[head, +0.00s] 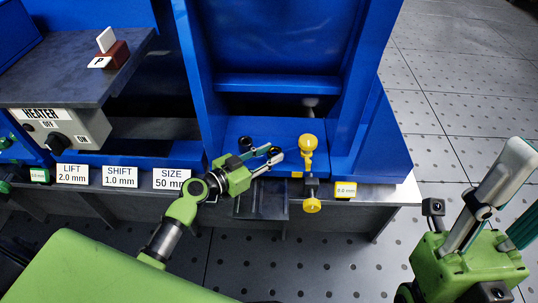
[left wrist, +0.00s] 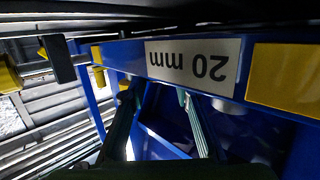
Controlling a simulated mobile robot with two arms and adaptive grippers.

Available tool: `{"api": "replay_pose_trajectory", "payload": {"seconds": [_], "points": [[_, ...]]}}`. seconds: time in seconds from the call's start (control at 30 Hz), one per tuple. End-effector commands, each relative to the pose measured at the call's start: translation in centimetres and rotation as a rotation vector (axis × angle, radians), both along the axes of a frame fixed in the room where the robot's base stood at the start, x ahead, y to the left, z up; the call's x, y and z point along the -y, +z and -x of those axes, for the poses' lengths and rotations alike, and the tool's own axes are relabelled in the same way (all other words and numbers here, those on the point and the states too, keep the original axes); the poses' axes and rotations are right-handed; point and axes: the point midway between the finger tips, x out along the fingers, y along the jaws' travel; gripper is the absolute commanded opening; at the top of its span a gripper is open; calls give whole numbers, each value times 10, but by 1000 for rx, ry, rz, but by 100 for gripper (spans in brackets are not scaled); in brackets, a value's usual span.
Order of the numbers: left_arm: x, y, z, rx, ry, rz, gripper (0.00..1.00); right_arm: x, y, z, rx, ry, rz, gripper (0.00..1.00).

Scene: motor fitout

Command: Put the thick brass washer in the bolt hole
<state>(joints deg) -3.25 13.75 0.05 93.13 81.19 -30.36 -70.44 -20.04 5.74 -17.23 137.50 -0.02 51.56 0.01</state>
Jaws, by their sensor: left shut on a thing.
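My left gripper (head: 272,156) reaches in from the left in the head view, over the front of the blue frame. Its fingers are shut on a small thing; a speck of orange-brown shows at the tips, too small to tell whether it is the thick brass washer. In the left wrist view the fingers (left wrist: 160,125) point at a blue structure, and what they hold is not clear. I cannot make out the bolt hole in either view. My right gripper (head: 480,225) is at the lower right, away from the bench; its jaw state is unclear.
A yellow-knobbed clamp (head: 307,152) stands just right of my left gripper. A dark open tray (head: 260,202) lies below it. A blue upright (head: 362,90) rises behind. A heater (head: 62,125) and label plates (head: 120,177) line the left. Open floor (head: 465,90) lies right.

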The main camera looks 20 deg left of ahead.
Motion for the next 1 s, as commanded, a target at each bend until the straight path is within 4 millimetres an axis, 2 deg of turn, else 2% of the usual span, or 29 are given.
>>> {"api": "replay_pose_trajectory", "payload": {"seconds": [0.03,0.1,0.47,0.7,0.77,1.0], "points": [[0,-1,0,-3,0,-1,30,0,1,0,0,0,0,40],[0,-1,1,-4,-1,-2,44,0,1,0,0,0,0,40],[0,0,0,-3,-1,0,44,0,2,0,0,0,0,40],[0,19,0,-4,0,1,44,0,26,0,-1,-1,1,40],[-9,13,16,-6,0,-3,44,1,22,1,4,-1,-1,40],[-36,24,65,-6,0,-2,44,1,21,1,3,-1,-1,40]]}}
